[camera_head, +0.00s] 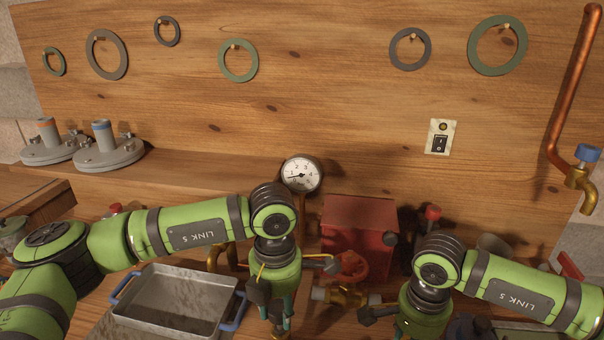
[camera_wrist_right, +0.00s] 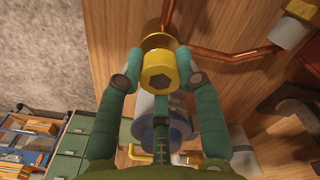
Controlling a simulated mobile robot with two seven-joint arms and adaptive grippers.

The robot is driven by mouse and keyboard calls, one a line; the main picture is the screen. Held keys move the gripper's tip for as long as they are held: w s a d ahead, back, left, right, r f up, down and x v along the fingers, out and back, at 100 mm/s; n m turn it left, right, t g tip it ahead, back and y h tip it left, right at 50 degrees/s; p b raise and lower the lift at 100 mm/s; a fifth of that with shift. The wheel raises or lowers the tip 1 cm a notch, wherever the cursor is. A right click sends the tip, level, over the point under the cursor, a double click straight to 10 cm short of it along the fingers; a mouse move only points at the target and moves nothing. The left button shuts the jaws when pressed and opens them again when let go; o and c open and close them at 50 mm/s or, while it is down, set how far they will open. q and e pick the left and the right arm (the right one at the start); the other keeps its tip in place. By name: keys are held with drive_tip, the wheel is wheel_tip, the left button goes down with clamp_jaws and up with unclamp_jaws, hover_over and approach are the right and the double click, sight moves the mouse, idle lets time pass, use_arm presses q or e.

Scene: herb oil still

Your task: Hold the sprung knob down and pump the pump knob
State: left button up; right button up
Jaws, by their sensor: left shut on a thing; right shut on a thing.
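My left gripper (camera_head: 276,332) points down at the bottom of the head view, just right of the metal tray. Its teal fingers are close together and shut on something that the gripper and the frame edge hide. My right gripper shows in the right wrist view (camera_wrist_right: 160,78), with its teal fingers on both sides of a yellow knob (camera_wrist_right: 157,68) with a dark hexagonal face. It is shut on this knob. A blue-grey round body (camera_wrist_right: 150,128) lies behind the fingers. I cannot tell which held thing is the sprung knob and which the pump knob.
A grey tray (camera_head: 150,318) with blue handles lies left of my left gripper. A red box (camera_head: 358,222), a red wheel (camera_head: 352,266) and brass fittings (camera_head: 340,296) fill the space between my arms. A pressure gauge (camera_head: 301,174) stands behind. A tap (camera_head: 580,180) hangs at the right.

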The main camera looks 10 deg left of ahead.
use_arm(q)
drive_tip(key=shift+f, duration=1.35)
drive_tip(key=shift+r, duration=1.85)
